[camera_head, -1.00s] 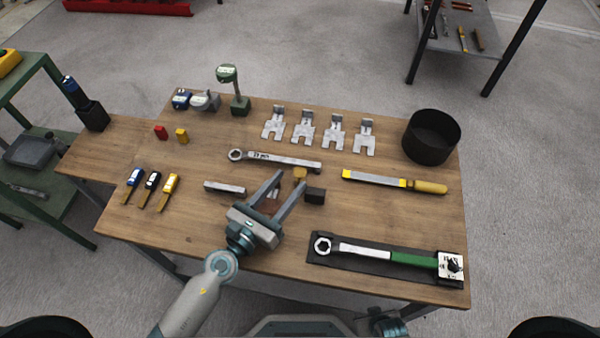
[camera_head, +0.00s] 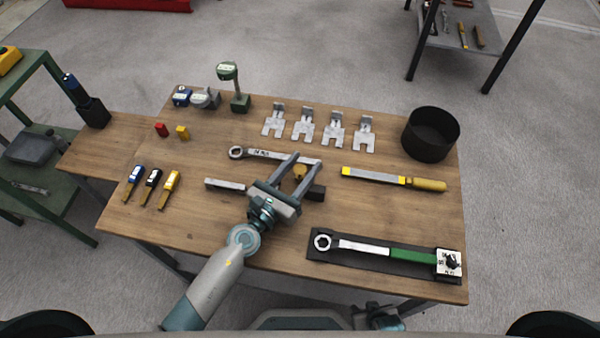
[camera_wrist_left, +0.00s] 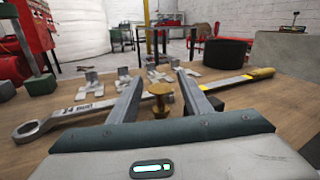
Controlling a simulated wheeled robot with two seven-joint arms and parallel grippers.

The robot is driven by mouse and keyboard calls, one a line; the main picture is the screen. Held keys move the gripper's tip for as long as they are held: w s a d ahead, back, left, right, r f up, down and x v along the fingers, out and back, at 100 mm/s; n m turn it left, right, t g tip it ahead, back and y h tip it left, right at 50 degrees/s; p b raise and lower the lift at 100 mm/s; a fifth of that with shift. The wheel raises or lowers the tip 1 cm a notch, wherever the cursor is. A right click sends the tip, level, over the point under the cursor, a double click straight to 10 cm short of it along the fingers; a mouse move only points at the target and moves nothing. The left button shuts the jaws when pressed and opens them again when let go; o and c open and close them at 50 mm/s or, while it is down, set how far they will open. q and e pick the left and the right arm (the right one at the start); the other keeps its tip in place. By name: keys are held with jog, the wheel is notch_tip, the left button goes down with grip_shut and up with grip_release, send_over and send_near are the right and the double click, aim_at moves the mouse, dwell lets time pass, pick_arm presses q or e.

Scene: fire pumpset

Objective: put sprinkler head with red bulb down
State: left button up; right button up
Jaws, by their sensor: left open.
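My left gripper (camera_head: 308,159) is open above the front middle of the wooden table, its two fingers pointing away from me. A small brass sprinkler head (camera_head: 300,171) shows between the fingers in the head view. In the left wrist view the brass piece (camera_wrist_left: 160,93) has a flat round top and appears upright between the open fingers, with a visible gap on each side. I cannot make out the colour of its bulb. Its foot is partly hidden. My right gripper's fingers do not show.
A dark block (camera_head: 316,194) is beside the right finger. A long wrench (camera_head: 270,155) lies beyond, a grey bar (camera_head: 226,185) to the left, a yellow-handled file (camera_head: 385,178) to the right. Metal brackets (camera_head: 333,133) and a black round bin (camera_head: 431,135) stand farther back.

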pick_arm(q)
jog(key=shift+x, duration=1.2)
grip_shut()
